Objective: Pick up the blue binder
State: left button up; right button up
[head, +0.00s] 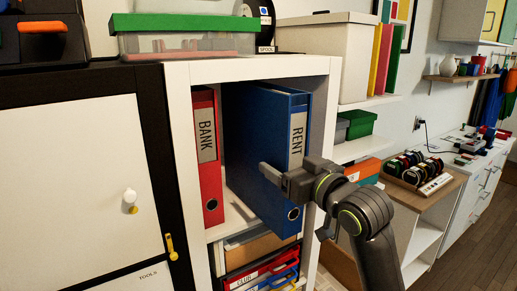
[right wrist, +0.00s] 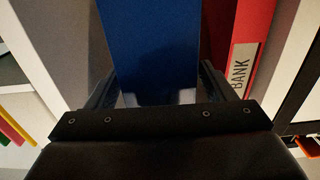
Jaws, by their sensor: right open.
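The blue binder (head: 270,140), labelled RENT on its spine, stands upright in the white shelf's upper compartment. A gap separates it from the red binder (head: 207,155), labelled BANK, to its left. My right gripper (head: 284,180) is at the lower half of the blue spine, coming from the right. In the right wrist view the blue binder (right wrist: 150,45) lies between the two spread fingers of the right gripper (right wrist: 158,88). The fingers look open, one along each side; I cannot tell whether they touch it. The red binder (right wrist: 243,50) is just beyond the right finger. My left gripper is out of view.
The white shelf's right post (head: 322,110) is close to the blue binder. A clear box with a green lid (head: 180,22) and a spool (head: 262,20) sit on top. Trays with files (head: 262,272) lie below. A white cabinet door (head: 70,185) is at the left.

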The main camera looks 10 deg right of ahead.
aim_at(258, 151)
jog(key=shift+x, duration=1.15)
jog(key=c, duration=1.6)
jog(key=shift+r, duration=0.15)
grip_shut()
jog(key=shift+r, duration=0.1)
